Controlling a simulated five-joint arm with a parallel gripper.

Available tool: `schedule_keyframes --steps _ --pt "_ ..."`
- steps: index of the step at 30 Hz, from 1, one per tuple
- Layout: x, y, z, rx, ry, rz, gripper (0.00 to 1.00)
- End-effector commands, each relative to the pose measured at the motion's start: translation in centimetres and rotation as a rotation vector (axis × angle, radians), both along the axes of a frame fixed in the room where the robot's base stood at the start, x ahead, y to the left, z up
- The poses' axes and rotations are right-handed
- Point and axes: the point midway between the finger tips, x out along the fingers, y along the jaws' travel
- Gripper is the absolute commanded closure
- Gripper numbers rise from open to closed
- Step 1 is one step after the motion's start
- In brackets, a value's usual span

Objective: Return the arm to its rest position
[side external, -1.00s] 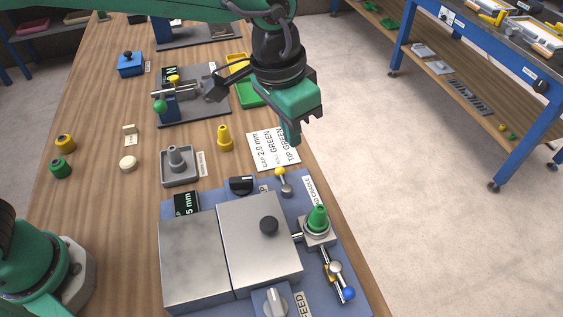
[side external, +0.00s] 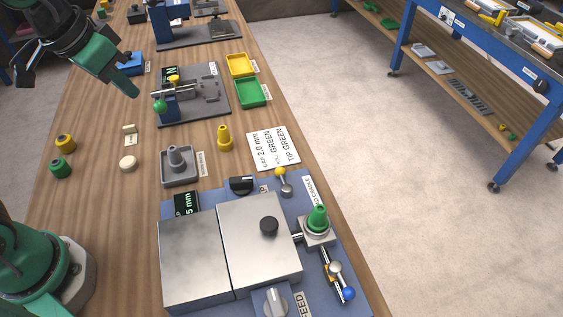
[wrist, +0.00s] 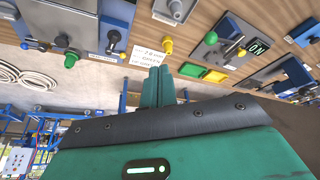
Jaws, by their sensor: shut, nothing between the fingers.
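My gripper (side external: 131,88) is at the upper left in the side external view, raised above the wooden bench. Its green fingers are together with nothing between them. In the wrist view the two fingers of my gripper (wrist: 158,85) lie side by side, touching. The disperser mixer (side external: 230,250) stands at the front of the bench on a blue base, well apart from my gripper. A green tip (side external: 318,218) stands upright in the holder at its right side.
A grey fixture (side external: 206,100) with a display stands right of my gripper. A yellow tip (side external: 224,137), a grey post holder (side external: 180,166) and a printed card (side external: 273,148) are mid-bench. The left bench strip holds small pieces.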

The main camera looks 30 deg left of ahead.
Motion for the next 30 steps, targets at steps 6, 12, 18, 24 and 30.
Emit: schedule_keyframes --steps 6,12,18,24,30 --pt "-3.5 3.8 -1.2 0.004 -0.056 0.089 1.00" --pt "-5.7 5.8 -2.4 0.011 -0.090 0.144 1.00" --pt "-6.5 6.4 -2.9 0.015 -0.101 0.162 1.00" --pt "-6.6 6.4 -3.0 0.016 -0.101 0.164 1.00" --pt "-6.6 6.4 -3.0 0.016 -0.101 0.164 1.00"
